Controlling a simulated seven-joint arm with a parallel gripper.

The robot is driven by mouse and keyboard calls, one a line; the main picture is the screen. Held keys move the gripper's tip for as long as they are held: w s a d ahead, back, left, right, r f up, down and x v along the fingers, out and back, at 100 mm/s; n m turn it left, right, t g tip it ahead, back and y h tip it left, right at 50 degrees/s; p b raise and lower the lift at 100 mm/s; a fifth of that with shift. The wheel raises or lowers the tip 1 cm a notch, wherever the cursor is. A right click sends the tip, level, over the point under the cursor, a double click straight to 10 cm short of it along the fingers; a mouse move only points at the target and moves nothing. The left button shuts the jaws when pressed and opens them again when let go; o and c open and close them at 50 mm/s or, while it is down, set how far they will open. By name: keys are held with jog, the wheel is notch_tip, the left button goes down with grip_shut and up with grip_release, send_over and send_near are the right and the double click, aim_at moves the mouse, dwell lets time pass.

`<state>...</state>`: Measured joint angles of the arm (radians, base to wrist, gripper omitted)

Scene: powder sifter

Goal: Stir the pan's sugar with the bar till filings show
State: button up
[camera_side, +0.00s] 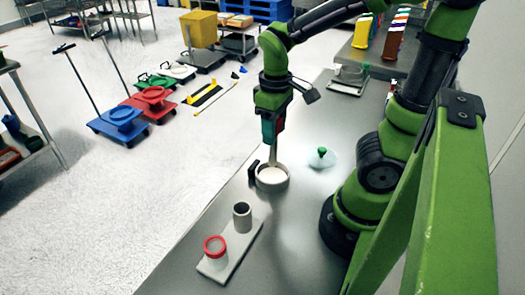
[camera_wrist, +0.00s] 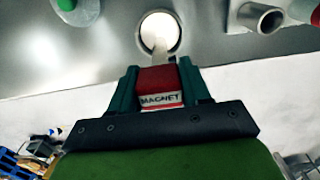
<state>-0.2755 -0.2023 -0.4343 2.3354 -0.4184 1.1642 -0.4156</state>
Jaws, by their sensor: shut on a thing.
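The pan (camera_side: 272,177) is a round, pale-rimmed vessel with white sugar in it, standing on the grey metal bench. It also shows at the top of the wrist view (camera_wrist: 160,20). My gripper (camera_side: 271,138) is above the pan, shut on the red block of the bar, labelled "MAGNET" (camera_wrist: 160,86). The bar's pale shaft (camera_side: 275,155) reaches down into the pan; its lower end meets the white sugar. I cannot make out any filings on the bar or in the sugar.
A pale base (camera_side: 222,262) left of the pan carries a grey cylinder (camera_side: 242,217) and a red-rimmed cup (camera_side: 215,248). A dark upright piece (camera_side: 253,171) stands beside the pan. A clear lid with a green knob (camera_side: 322,153) lies to the right. The bench between is clear.

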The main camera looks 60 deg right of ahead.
aim_at(276, 147)
jog(key=shift+f, duration=2.45)
jog(key=shift+w, duration=0.15)
jog(key=shift+w, duration=0.4)
jog(key=shift+s+a, duration=0.2)
jog(key=shift+s, duration=0.3)
jog(key=shift+s+a, duration=0.15)
jog(key=shift+s, duration=0.35)
jog(key=shift+s+d, duration=0.1)
jog(key=shift+d, duration=0.25)
